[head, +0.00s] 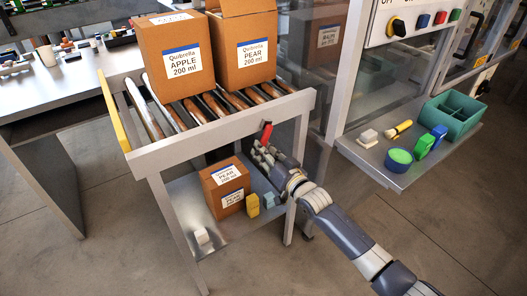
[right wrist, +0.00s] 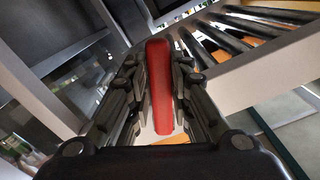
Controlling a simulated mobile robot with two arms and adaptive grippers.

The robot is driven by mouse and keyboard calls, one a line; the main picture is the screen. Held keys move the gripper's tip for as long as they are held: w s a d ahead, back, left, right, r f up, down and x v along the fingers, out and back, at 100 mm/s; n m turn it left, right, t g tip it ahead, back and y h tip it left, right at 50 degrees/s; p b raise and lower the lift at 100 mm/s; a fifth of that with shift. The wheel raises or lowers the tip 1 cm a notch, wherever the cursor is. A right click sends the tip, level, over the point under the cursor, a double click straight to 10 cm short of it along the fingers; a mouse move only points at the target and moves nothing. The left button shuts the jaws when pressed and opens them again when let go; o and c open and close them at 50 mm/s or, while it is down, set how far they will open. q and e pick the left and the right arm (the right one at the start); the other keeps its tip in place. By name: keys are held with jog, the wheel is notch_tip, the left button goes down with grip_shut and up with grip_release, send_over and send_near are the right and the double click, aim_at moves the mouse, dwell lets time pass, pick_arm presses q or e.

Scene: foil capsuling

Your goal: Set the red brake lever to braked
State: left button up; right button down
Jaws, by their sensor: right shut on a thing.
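The red brake lever (head: 266,134) sticks up at the right front side of the roller conveyor frame (head: 225,130) in the head view. In the right wrist view the red lever (right wrist: 160,85) stands between the two dark fingers, long and nearly upright in the picture. My right gripper (head: 262,150) is at the lever, its fingers shut on it from both sides; it also shows in the right wrist view (right wrist: 160,100). The lever's base is hidden by the gripper. My left gripper is not in view.
An APPLE box (head: 181,60) and a PEAR box (head: 255,50) stand on the rollers. A smaller PEAR box (head: 224,187) and a yellow block (head: 252,205) sit on the lower shelf. A side shelf (head: 380,165) with a green tray (head: 450,115) is to the right.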

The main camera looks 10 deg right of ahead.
jog(key=c, duration=1.5)
grip_release()
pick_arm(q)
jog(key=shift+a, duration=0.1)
pick_arm(e)
jog(key=shift+o, duration=0.3)
jog(key=v, duration=1.2)
